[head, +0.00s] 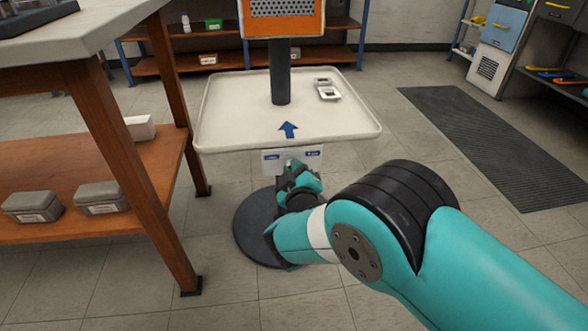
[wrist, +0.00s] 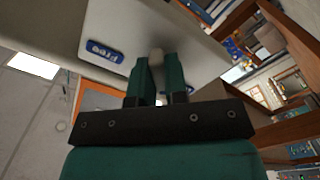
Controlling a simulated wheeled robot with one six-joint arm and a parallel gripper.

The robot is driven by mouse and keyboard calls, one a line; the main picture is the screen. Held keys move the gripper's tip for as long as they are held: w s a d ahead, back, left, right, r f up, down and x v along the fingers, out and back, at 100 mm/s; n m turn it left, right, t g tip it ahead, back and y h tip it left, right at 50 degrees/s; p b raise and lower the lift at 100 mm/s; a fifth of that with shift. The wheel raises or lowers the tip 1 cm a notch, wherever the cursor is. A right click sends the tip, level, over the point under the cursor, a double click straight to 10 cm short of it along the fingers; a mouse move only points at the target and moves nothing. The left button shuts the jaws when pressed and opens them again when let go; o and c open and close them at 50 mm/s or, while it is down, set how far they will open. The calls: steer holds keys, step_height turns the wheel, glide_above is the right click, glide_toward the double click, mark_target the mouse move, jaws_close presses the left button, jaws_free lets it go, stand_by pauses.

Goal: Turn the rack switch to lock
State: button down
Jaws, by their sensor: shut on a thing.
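The rack switch shows in the head view as a pale plate (head: 275,166) with a blue label on each side, under the front edge of a white tray (head: 230,143). In the wrist view a blue label reading "Free" (wrist: 103,50) is left of my fingers. A second blue label is mostly hidden behind the right finger. My gripper (head: 294,166) is at the plate's middle, below the tray. In the wrist view my gripper (wrist: 158,72) is shut on the switch's rounded pale knob (wrist: 156,54), whose tip shows between the fingers. How far the knob is turned is unclear.
The tray is on a dark post (head: 280,75) with an orange panel above and a round dark base (head: 250,235) below. A blue arrow and a small device (head: 327,90) are on the tray. A wooden workbench (head: 150,180) stands close on the left. Open floor lies right.

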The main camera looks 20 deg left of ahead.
steer(key=shift+f, duration=0.15)
stand_by(0.3)
steer(key=c, duration=1.1)
jaws_free()
steer(key=shift+c, duration=0.2)
steer(key=b+v, duration=1.5)
steer(key=v, duration=0.2)
steer(key=shift+s+d, duration=0.15)
steer(key=shift+d, duration=0.1)
